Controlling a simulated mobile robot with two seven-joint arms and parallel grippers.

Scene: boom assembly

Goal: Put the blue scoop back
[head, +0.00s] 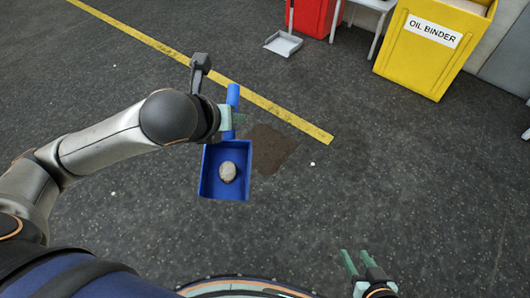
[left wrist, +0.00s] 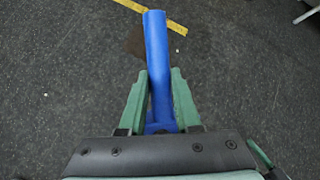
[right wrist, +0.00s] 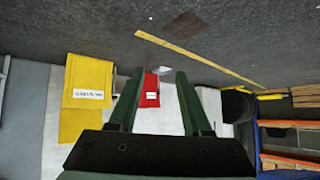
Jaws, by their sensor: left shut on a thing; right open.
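The blue scoop (head: 211,187) shows in the head view left of centre, with its handle pointing away from me and its pan toward me. A pale, roundish lump (head: 228,172) lies in the pan. My left gripper (head: 232,118) is shut on the scoop's handle. In the left wrist view the blue handle (left wrist: 157,60) stands between the two green fingers (left wrist: 160,95); the pan is not visible there. My right gripper (head: 355,262) is open and empty at the lower right of the head view. Its spread fingers (right wrist: 157,95) also show in the right wrist view.
A brown stain (head: 270,150) lies on the dark floor beside the scoop. A yellow OIL BINDER bin (head: 420,55), a red bin (head: 312,15) and a grey dustpan (head: 283,44) stand at the back. A yellow line (head: 180,57) crosses the floor. The right-hand floor is mostly clear.

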